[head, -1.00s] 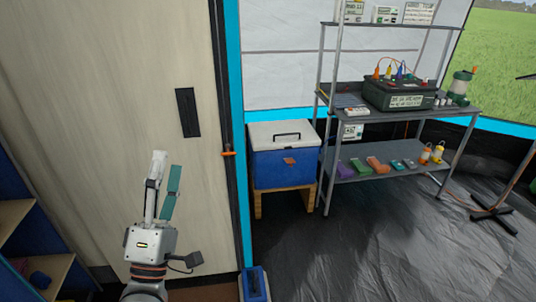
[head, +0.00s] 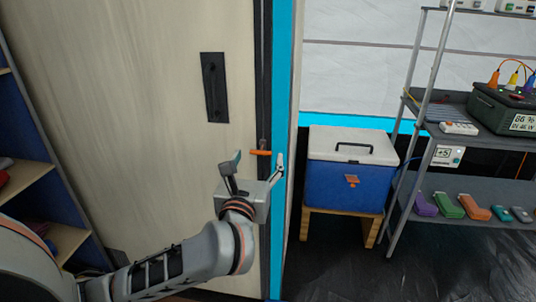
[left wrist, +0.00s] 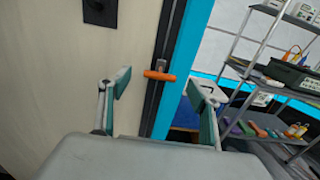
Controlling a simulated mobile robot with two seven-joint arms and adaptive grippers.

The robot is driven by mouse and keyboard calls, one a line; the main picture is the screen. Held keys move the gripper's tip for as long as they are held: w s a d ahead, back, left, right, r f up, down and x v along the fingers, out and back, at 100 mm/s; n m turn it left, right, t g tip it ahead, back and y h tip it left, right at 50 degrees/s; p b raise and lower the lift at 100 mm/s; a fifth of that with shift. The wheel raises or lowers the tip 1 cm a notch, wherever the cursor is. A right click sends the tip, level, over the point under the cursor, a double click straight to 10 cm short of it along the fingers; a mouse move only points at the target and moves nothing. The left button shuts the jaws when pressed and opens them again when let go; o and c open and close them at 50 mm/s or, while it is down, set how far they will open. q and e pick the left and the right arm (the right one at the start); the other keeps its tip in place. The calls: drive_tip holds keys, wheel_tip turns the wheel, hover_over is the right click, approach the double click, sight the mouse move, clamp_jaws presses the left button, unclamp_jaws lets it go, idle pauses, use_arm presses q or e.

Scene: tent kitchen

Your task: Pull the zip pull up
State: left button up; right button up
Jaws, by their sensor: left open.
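The orange zip pull (head: 260,153) hangs on the dark zip strip (head: 263,90) along the edge of the beige panel. In the left wrist view the zip pull (left wrist: 159,75) lies crosswise ahead of the fingers, between their lines. My left gripper (head: 259,162) is open and empty, with its fingers on either side of the zip pull in the head view. In the left wrist view the fingertips (left wrist: 158,84) stand apart with teal pads facing inward. I cannot tell how much depth is left between them and the pull. My right gripper is not in view.
A blue cooler (head: 345,185) with a white lid stands on a wooden stand to the right. A metal shelf (head: 470,165) with a dark power box (head: 505,108) is beyond it. A blue shelf unit (head: 25,165) is at the left. A dark handle plate (head: 214,87) sits on the panel.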

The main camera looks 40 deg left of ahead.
sight(260, 153)
use_arm(q)
drive_tip(key=x, duration=0.4)
drive_tip(key=shift+f+b, duration=0.2)
drive_tip(key=shift+b, duration=0.2)
drive_tip(key=shift+w+a+r, duration=0.1)
drive_tip(key=shift+w, duration=0.1)
